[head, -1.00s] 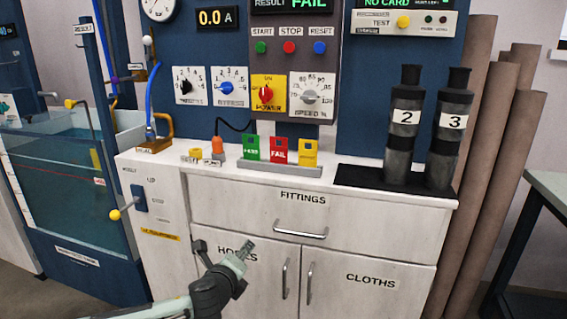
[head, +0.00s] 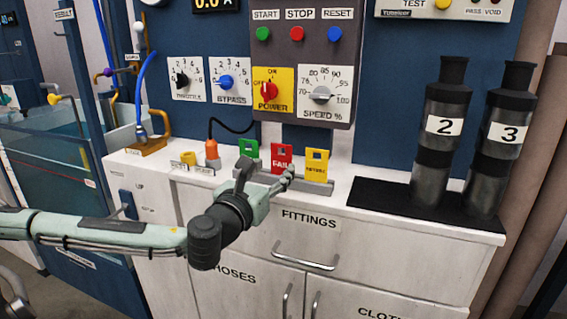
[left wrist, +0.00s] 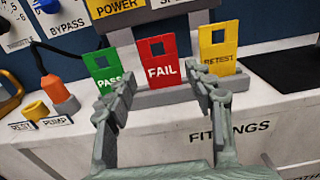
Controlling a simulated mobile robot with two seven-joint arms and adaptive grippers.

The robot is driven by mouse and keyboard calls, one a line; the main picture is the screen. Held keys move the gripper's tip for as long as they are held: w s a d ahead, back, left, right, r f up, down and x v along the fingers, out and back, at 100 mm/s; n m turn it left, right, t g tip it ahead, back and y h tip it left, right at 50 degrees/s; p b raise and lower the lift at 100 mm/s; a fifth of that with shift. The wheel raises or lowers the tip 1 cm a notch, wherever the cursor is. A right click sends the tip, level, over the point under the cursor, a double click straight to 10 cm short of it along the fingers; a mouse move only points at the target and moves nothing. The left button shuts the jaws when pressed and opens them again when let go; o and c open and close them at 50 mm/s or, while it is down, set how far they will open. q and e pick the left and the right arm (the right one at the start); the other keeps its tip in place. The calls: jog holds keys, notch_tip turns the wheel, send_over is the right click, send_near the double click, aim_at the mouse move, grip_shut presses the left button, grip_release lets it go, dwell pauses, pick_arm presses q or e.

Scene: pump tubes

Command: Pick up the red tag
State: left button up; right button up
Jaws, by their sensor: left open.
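The red tag (head: 281,158), marked FAIL, stands upright in a grey rack (head: 326,187) on the counter, between the green tag (head: 249,150) and the yellow tag (head: 316,165). In the left wrist view the red tag (left wrist: 161,66) stands just beyond my open fingers, in the gap between them. My left gripper (head: 268,179) is open and empty in front of the rack. In the left wrist view its two fingers (left wrist: 166,95) overlap the lower parts of the green and yellow tags. My right gripper is not in view.
Two black cylinders, labelled 2 (head: 440,130) and 3 (head: 497,140), stand on a dark mat (head: 388,208) at the right. An orange plug (head: 211,150) with a cable stands left of the rack. A control panel (head: 304,70) rises behind it.

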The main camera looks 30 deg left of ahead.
aim_at(281, 161)
pick_arm(q)
jog(key=p+x, duration=0.1)
jog(key=x, duration=0.4)
jog(key=shift+w, duration=0.35)
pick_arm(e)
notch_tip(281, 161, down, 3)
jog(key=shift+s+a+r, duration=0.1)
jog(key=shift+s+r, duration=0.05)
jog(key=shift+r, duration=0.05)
pick_arm(q)
jog(key=c, duration=0.7)
